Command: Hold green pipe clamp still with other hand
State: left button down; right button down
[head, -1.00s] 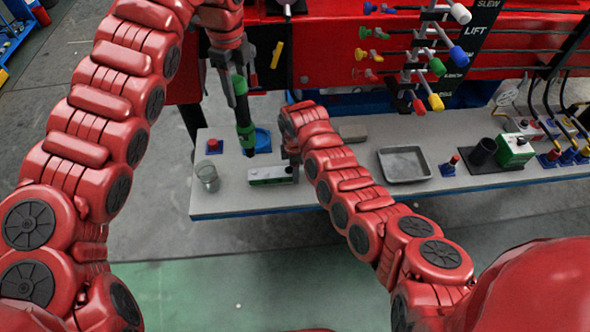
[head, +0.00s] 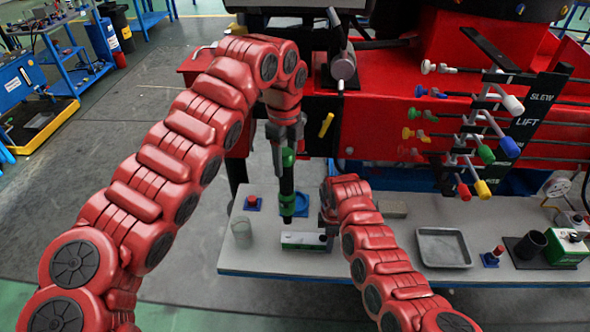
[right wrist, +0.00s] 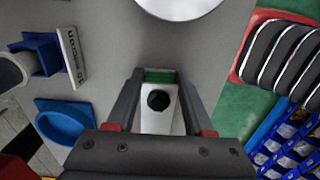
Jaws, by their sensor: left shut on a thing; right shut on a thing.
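A white block with a green strip (head: 302,240), likely the green pipe clamp, lies on the grey bench top. In the right wrist view its white face with a black knob (right wrist: 160,122) shows between the fingers. My right gripper (right wrist: 158,82) is shut on this block; in the head view it is partly hidden by my right arm at the block's right end. My left gripper (head: 287,148) is shut on a black cylinder with green bands (head: 287,187). It holds the cylinder upright, its lower end just behind the block in the picture. I cannot tell whether they touch.
A blue ring-shaped holder (right wrist: 66,124) is beside the block. A glass jar (head: 241,232) and a red button on a blue base (head: 253,203) stand left. A grey tray (head: 443,248) is right. The red crane body with levers (head: 480,150) rises behind.

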aim_at(286, 183)
pick_arm(q)
jog(key=shift+f, duration=4)
dwell(1.9)
jog(key=shift+r, duration=0.15)
jog(key=shift+r, duration=2.45)
pick_arm(e)
jog(key=shift+c, duration=1)
grip_release()
